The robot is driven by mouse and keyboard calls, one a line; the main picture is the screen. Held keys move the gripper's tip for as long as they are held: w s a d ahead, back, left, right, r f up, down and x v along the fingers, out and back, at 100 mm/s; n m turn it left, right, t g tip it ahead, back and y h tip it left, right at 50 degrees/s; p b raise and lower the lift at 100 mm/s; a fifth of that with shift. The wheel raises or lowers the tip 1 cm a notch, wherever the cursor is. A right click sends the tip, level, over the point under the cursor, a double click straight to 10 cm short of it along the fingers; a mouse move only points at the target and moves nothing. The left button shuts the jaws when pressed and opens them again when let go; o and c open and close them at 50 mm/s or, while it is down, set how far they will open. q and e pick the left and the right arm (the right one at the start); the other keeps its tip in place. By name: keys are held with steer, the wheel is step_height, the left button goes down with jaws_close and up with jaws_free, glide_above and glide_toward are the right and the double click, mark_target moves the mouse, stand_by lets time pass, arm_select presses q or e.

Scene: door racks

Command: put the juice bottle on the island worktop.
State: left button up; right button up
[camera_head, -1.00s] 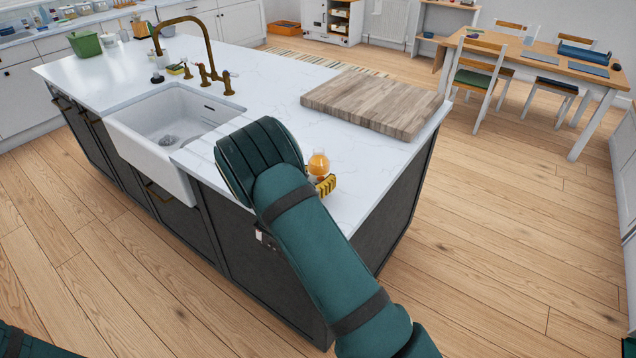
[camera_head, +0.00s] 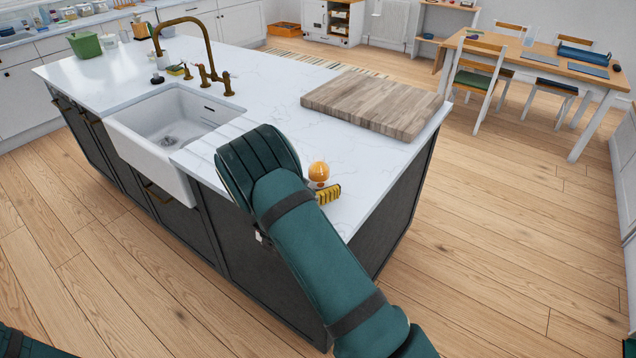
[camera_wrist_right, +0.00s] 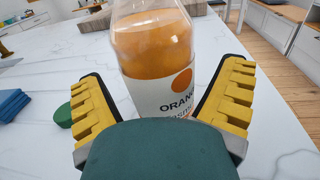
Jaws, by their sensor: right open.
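The juice bottle (camera_head: 319,173), clear with orange juice and a white label, is upright at the near right end of the white island worktop (camera_head: 260,90). In the right wrist view the bottle (camera_wrist_right: 155,60) stands between the two yellow-padded fingers of my right gripper (camera_wrist_right: 165,105), with gaps at both sides. The gripper is open. My green palm hides the bottle's base, so its contact with the worktop is not directly visible. In the head view one yellow finger (camera_head: 328,193) shows beside the bottle. My left gripper is out of view.
A wooden board (camera_head: 375,103) lies on the worktop behind the bottle. The sink (camera_head: 175,125) and brass tap (camera_head: 190,45) are to the left. A green round item (camera_wrist_right: 63,115) and folded blue cloth (camera_wrist_right: 12,104) lie left of my right gripper.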

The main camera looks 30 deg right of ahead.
steer(key=v, duration=1.2)
steer(key=shift+r, duration=0.15)
